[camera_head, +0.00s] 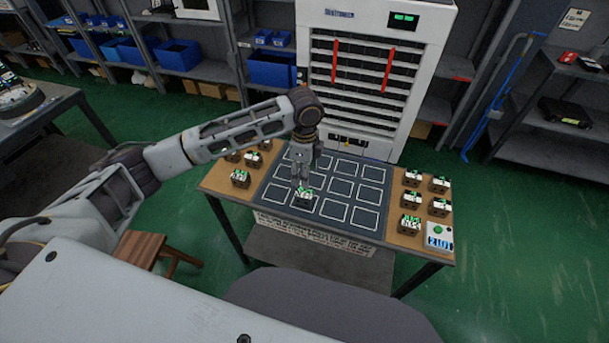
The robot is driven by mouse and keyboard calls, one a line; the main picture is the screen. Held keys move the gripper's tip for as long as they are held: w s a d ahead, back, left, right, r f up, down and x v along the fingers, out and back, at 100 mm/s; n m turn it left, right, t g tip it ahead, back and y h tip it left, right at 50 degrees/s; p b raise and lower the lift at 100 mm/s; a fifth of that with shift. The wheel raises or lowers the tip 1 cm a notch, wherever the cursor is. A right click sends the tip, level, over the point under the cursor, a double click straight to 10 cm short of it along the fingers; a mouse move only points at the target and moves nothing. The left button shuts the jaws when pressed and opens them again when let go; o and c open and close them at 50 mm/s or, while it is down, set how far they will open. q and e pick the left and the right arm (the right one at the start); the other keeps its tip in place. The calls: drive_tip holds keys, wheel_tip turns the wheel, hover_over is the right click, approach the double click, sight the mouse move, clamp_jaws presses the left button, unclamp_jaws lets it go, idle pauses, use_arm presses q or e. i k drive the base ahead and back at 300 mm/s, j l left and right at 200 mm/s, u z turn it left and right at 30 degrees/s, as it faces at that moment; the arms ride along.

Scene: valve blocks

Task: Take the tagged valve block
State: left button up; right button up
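My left gripper (302,184) points down over the dark mat (325,207) on the table. Its fingertips are right at a valve block (304,197), a dark block with a white and green top in a front square of the mat. I cannot tell whether the fingers are open or closed on it. Other valve blocks stand on the wooden strip at left, one of them nearer the front (240,179), and several on the right strip, such as the front one (410,224). Their tops show green and white marks, too small to read. My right gripper is out of view.
A white cabinet (420,70) with red handles stands behind the table. A wooden stool (140,250) is at left. Most mat squares are empty.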

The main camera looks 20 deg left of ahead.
sight(242, 179)
drive_tip(key=u, duration=1.2)
